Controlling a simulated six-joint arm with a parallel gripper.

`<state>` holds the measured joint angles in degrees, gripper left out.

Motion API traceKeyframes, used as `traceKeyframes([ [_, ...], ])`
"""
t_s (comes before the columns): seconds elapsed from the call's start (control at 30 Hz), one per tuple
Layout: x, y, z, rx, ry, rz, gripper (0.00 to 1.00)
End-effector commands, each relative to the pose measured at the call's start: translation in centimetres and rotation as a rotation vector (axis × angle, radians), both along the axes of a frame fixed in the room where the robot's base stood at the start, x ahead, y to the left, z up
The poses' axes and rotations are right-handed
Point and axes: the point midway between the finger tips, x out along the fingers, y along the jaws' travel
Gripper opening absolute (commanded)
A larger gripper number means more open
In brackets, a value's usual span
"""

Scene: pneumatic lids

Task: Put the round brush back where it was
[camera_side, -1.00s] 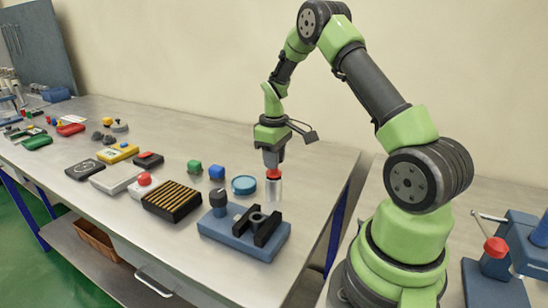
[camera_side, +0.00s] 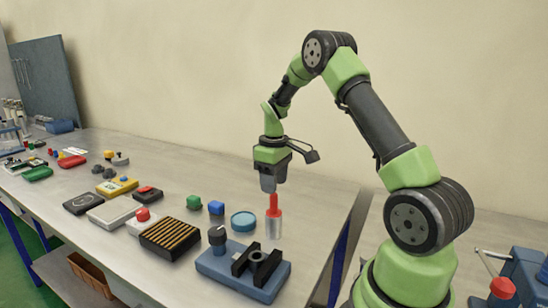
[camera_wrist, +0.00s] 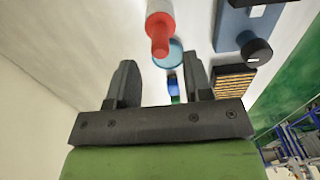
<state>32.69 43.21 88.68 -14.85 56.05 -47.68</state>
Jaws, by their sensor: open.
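A red-handled piece (camera_side: 273,206), which I take to be the round brush, stands upright in a pale, clear-looking cylinder (camera_side: 274,229) near the table's right end. Its bristles cannot be made out. My gripper (camera_side: 269,187) is just above the top of the handle. In the wrist view the two fingers (camera_wrist: 158,68) are apart with nothing between them. The red handle (camera_wrist: 160,35) shows just past the fingertips there, its thin end pointing toward the gap.
A blue fixture with black blocks (camera_side: 225,265) stands in front of the cylinder. A black ribbed tray (camera_side: 170,237) is farther left. Bare table lies behind.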

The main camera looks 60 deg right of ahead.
Motion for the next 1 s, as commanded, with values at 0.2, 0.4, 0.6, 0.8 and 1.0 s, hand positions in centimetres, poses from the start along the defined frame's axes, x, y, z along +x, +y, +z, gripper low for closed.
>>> traceKeyframes([
  [0.2, 0.1, -0.1, 5.0, -0.003, -0.005, -0.001, 0.46],
  [0.4, 0.0, 0.0, 7.6, -0.001, -0.003, -0.001, 0.46],
  [0.6, -0.1, 2.3, 10.4, -0.011, -0.051, -0.018, 0.46],
  [0.8, -2.6, 9.8, 15.8, -0.006, -0.221, -0.096, 0.46],
  [1.0, -8.1, 16.8, 18.6, 0.076, -0.406, -0.195, 0.46],
])
